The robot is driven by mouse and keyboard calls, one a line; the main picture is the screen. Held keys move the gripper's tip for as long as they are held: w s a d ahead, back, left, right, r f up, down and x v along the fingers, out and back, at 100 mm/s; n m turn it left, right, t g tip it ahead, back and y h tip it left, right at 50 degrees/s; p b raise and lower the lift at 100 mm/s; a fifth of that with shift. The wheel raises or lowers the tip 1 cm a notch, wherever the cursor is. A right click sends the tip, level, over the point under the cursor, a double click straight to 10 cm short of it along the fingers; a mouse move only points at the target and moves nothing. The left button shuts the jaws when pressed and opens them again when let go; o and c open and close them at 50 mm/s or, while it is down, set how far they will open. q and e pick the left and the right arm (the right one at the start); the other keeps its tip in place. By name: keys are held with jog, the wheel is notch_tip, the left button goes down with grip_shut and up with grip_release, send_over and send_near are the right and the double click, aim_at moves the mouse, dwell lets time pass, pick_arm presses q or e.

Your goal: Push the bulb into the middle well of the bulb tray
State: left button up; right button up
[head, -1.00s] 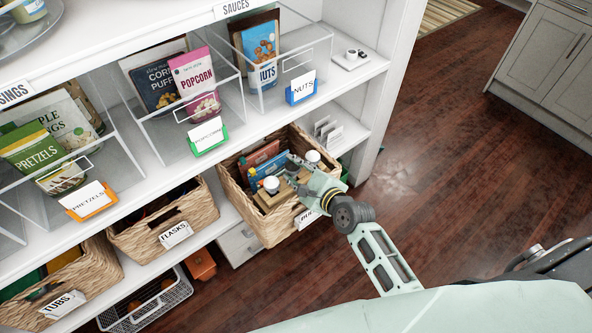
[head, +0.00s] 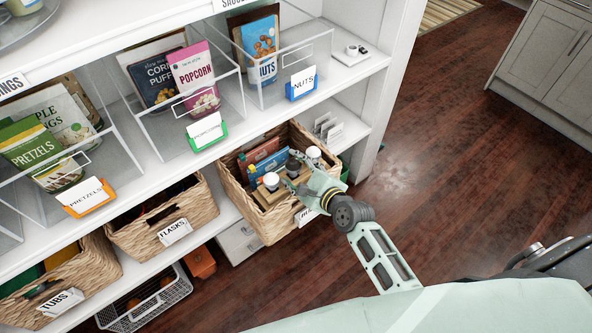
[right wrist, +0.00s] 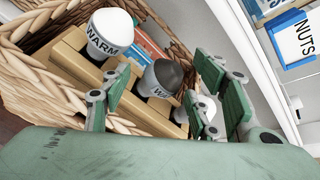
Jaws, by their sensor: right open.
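The tan bulb tray (head: 262,199) lies in a wicker basket on the lower shelf. A dark-topped bulb (head: 293,167) stands in its middle position, between a white bulb (head: 271,181) on the left and another white bulb (head: 313,153) on the right. In the right wrist view the dark bulb (right wrist: 165,75) shows beside the white bulb marked WARM (right wrist: 110,32); the far white bulb is mostly behind a finger. How deep the dark bulb sits is unclear. My right gripper (head: 297,182) is open and empty, close to the dark bulb on its near side. My left gripper is out of view.
The wicker basket (head: 230,187) has raised walls around the tray, with colourful boxes (head: 265,160) behind the bulbs. The shelf above carries clear bins, including the nuts bin (head: 285,85). The wooden floor (head: 450,160) to the right is clear.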

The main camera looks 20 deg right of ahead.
jog(key=v, duration=1.2)
jog(key=shift+f, duration=0.15)
jog(key=s+d+f+n+g+h, duration=0.1)
jog(key=s+f+n+g, duration=0.3)
jog(key=f, duration=0.9)
jog(key=s+f+n+g+h, duration=0.15)
jog(key=s+f+n, duration=0.55)
jog(key=f, duration=0.7)
jog(key=s+f+n+g, duration=0.2)
jog(key=s+f+n, duration=0.3)
jog(key=s, duration=0.3)
jog(key=s+d+f+n+g+h, duration=0.1)
jog(key=s+f+n+g, duration=0.1)
jog(key=s+f+n, duration=0.3)
jog(key=s+d+f+n+g, duration=0.1)
jog(key=s+f+n, duration=0.5)
jog(key=s, duration=0.7)
jog(key=shift+s+f+g, duration=0.25)
jog(key=shift+f+g, duration=0.3)
jog(key=shift+g, duration=0.3)
